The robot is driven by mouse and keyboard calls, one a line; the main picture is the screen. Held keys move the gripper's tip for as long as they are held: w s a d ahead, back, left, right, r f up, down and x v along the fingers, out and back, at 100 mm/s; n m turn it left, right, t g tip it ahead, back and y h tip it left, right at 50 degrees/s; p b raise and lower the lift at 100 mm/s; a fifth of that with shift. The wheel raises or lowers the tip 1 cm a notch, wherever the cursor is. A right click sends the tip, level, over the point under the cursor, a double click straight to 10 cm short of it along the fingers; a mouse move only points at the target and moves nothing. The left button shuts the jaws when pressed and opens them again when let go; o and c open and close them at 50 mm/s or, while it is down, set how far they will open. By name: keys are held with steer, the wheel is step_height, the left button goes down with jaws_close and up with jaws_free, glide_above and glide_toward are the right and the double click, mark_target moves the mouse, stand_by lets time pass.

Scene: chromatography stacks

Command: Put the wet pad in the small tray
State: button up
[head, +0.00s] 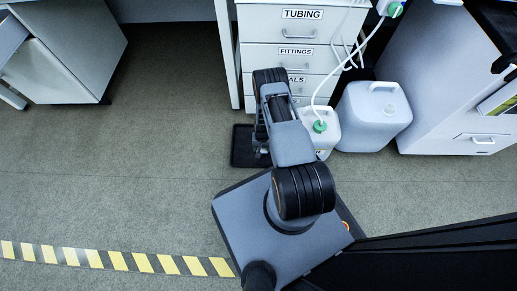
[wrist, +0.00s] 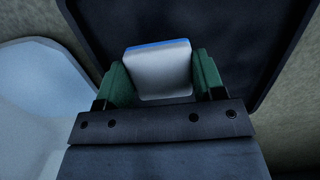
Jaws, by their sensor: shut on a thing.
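A pale grey-white pad with a blue edge (wrist: 160,72) is between the green fingers of my gripper (wrist: 158,84) in the wrist view. The gripper is shut on the pad, with a finger against each side. A small dark tray (wrist: 232,30) lies behind and beneath the pad in that view. In the head view the dark tray (head: 241,157) is on the floor by the drawer unit, partly hidden by my arm. My gripper and the pad are hidden behind my arm there. I cannot tell whether the pad touches the tray floor.
A white jug with a green cap (head: 322,142) stands right of the tray, with tubing from it; a pale container surface (wrist: 40,105) is close at left in the wrist view. A larger canister (head: 372,118) and labelled drawers (head: 297,55) stand nearby. Floor at left (head: 130,150) is clear.

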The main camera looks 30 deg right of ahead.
steer(key=shift+w+f, duration=0.3)
steer(key=shift+f, duration=0.05)
steer(key=shift+w+f+b, duration=0.25)
steer(key=shift+f+b, duration=0.25)
steer(key=shift+b, duration=0.05)
step_height(320, 180, down, 3)
steer(key=shift+w+r+b, duration=0.15)
steer(key=shift+r+b, duration=0.05)
steer(key=shift+b, duration=0.8)
steer(key=shift+d+f, duration=0.1)
steer(key=shift+f, duration=0.05)
steer(key=shift+f, duration=0.2)
steer(key=o, duration=0.9)
